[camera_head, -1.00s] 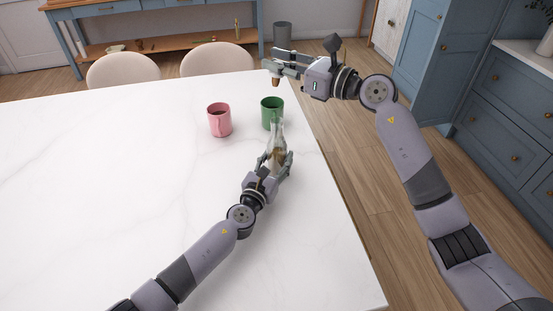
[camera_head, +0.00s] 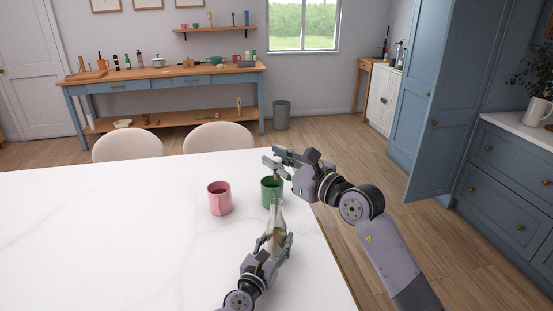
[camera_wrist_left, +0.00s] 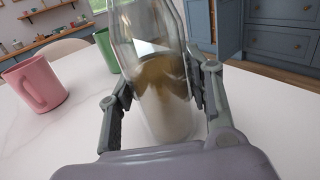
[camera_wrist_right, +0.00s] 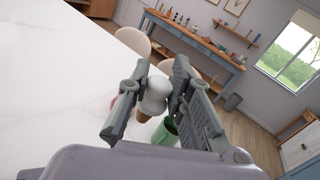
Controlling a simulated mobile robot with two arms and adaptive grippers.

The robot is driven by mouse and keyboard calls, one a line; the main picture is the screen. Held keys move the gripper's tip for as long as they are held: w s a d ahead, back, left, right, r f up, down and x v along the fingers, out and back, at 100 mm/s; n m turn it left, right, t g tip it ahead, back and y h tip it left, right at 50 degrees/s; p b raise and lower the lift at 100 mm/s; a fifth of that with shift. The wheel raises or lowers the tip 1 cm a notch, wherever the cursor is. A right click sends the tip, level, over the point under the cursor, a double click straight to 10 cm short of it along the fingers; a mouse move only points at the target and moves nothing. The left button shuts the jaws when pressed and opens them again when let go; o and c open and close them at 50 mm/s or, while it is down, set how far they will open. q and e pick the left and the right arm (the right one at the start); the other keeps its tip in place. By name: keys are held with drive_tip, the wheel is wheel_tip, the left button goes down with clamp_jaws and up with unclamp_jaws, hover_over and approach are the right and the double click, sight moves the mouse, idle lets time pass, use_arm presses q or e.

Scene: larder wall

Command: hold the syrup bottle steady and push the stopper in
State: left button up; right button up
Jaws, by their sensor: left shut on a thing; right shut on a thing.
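The clear glass syrup bottle (camera_head: 277,218) stands upright on the white table, with brownish liquid low inside. My left gripper (camera_head: 276,241) is shut around its body, one finger on each side. The bottle (camera_wrist_left: 160,85) fills the middle of the left wrist view; its top is cut off there. My right gripper (camera_head: 273,162) is shut on the stopper, above the bottle's neck. In the right wrist view the stopper (camera_wrist_right: 154,95) shows a pale round knob and a brown cork end below. In the head view the stopper appears apart from the bottle mouth.
A green mug (camera_head: 271,191) stands just behind the bottle, and a pink mug (camera_head: 219,198) stands to its left. The white table (camera_head: 120,240) is clear on the left. Two chairs (camera_head: 218,138) stand at its far edge.

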sight(277, 179)
drive_tip(key=shift+f, duration=0.1)
drive_tip(key=shift+f, duration=2.8)
drive_tip(key=shift+f, duration=1.7)
drive_tip(key=o, duration=1)
drive_tip(key=shift+s, duration=0.1)
drive_tip(key=v, duration=1.2)
